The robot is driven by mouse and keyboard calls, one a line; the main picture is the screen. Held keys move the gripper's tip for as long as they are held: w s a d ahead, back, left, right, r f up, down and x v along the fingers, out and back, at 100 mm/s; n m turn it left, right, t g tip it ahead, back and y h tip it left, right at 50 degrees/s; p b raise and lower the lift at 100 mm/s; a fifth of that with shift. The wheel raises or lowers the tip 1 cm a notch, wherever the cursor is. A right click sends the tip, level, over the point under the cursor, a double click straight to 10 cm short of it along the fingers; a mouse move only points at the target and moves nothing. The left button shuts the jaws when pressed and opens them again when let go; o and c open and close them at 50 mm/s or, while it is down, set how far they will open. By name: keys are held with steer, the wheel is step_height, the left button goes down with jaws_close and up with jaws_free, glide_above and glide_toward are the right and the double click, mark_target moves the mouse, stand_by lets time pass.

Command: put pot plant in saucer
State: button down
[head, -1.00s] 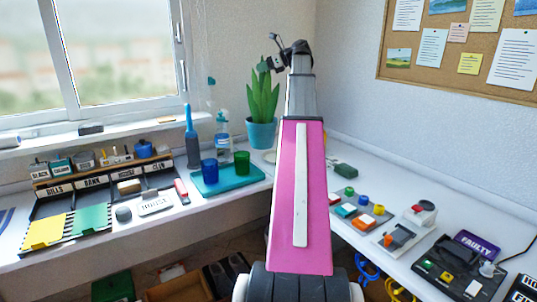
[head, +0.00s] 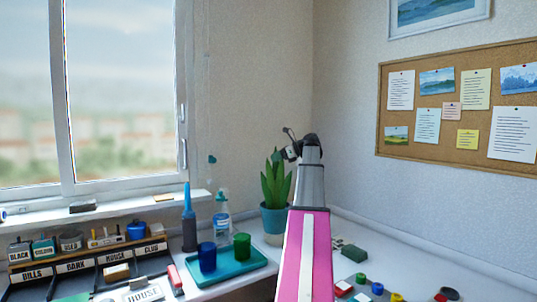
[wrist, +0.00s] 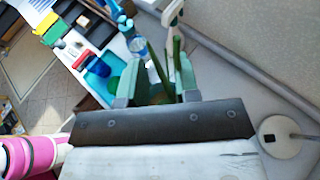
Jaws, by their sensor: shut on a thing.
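The pot plant (head: 275,190) has tall green leaves in a teal pot (head: 274,221) near the room's corner, upright in the head view. My gripper (head: 290,152) is at the top of its leaves. In the wrist view my gripper (wrist: 157,88) has its fingers on either side of green leaves (wrist: 173,58), shut on the plant. A pale saucer-like edge (head: 273,241) shows just below the pot. I cannot tell whether the pot touches it. The pot is mostly hidden in the wrist view.
A teal tray (head: 225,272) with a blue cup (head: 207,257) and a green cup (head: 242,246) lies left of the plant. Walls close the corner. A round cream disc (wrist: 272,128) lies right in the wrist view.

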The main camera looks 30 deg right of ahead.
mark_target(281, 167)
steer(key=shift+w+d+f, duration=0.1)
steer(key=shift+d+f, duration=0.3)
steer(key=shift+f, duration=0.5)
steer(key=shift+d+f, duration=0.4)
steer(key=shift+f, duration=0.45)
steer(key=shift+w+d+f, duration=0.1)
steer(key=shift+d+f, duration=0.3)
steer(key=shift+f, duration=0.6)
steer(key=c, duration=0.8)
jaws_free()
steer(key=shift+s, duration=0.1)
steer(key=shift+c, duration=0.2)
steer(key=shift+s+d, duration=0.1)
steer(key=v, duration=1.1)
steer(key=shift+d+r, duration=0.3)
steer(key=shift+s, duration=0.15)
